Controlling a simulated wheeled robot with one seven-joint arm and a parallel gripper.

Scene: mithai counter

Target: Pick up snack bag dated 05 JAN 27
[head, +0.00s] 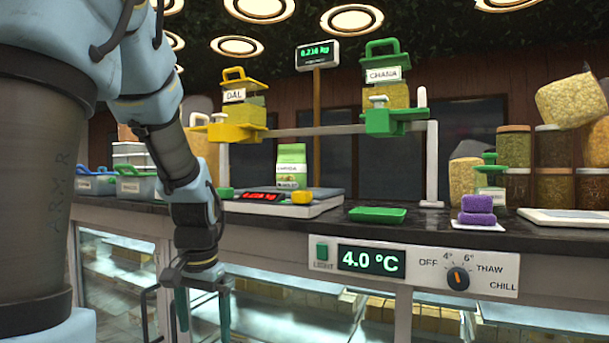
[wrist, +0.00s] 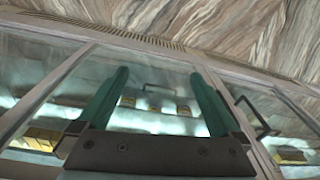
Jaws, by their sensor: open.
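A green-and-white snack bag (head: 291,160) stands upright on the counter by the weighing scale (head: 285,203), near the middle of the head view. Its printing is too small for me to read a date. My gripper (head: 203,305) hangs down in front of the glass-fronted case, below the counter top and to the left of the bag. Its two teal fingers are apart with nothing between them. In the wrist view the gripper (wrist: 160,78) is open before the glass, and no snack bag shows there.
A green tray (head: 377,215) and purple blocks (head: 477,210) on a white sheet lie right of the scale. A rail with yellow and green dispensers (head: 384,95) spans above. Jars (head: 553,188) crowd the right. The control panel (head: 410,268) fronts the counter.

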